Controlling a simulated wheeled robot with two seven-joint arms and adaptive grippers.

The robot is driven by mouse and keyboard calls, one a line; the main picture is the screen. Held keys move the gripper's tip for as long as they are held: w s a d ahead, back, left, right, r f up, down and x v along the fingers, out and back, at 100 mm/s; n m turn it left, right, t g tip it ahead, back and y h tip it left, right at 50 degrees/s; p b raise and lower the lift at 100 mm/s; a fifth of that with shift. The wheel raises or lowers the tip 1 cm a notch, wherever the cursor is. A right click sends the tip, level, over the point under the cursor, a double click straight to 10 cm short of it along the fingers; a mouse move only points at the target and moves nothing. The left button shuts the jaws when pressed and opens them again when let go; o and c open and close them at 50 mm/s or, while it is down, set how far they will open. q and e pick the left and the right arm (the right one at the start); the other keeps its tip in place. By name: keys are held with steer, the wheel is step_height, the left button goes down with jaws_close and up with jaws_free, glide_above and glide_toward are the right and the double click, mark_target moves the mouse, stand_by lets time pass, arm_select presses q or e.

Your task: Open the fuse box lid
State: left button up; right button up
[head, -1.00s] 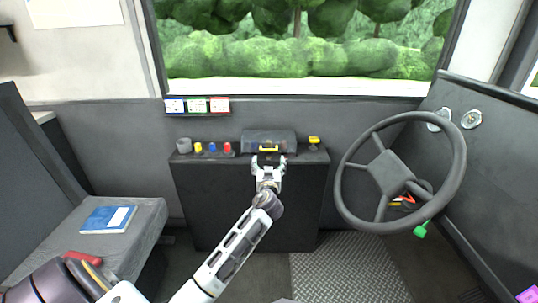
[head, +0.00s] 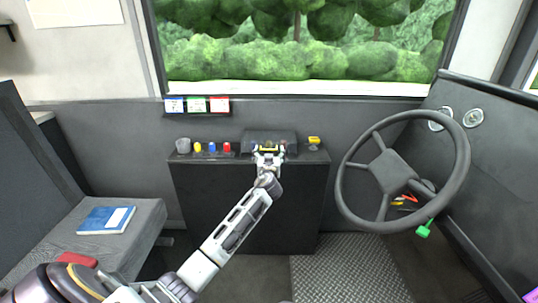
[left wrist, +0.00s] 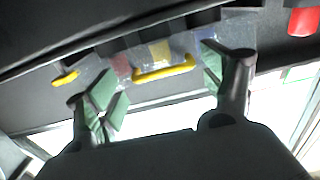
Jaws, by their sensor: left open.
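The fuse box (head: 255,137) stands on top of the dark console, below the windscreen. Its lid appears closed. A yellow handle (left wrist: 165,73) runs along the lid's near edge, and red, yellow and blue fuses show through the clear lid in the left wrist view. My left gripper (head: 268,157) is open at the front of the box; in the left wrist view its two fingers (left wrist: 165,90) stand apart on either side of the handle, and I cannot tell whether they touch it. In the head view the gripper partly covers the handle. My right gripper is not in view.
The console (head: 215,205) also holds a grey cup (head: 183,146), small yellow, blue and red pieces (head: 212,148), and a yellow item (head: 314,141) right of the box. The steering wheel (head: 352,200) is to the right. A blue book (head: 100,220) lies on the seat.

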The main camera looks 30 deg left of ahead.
arm_select(q)
steer(key=shift+w+a, duration=0.15)
jaws_close()
stand_by(0.7)
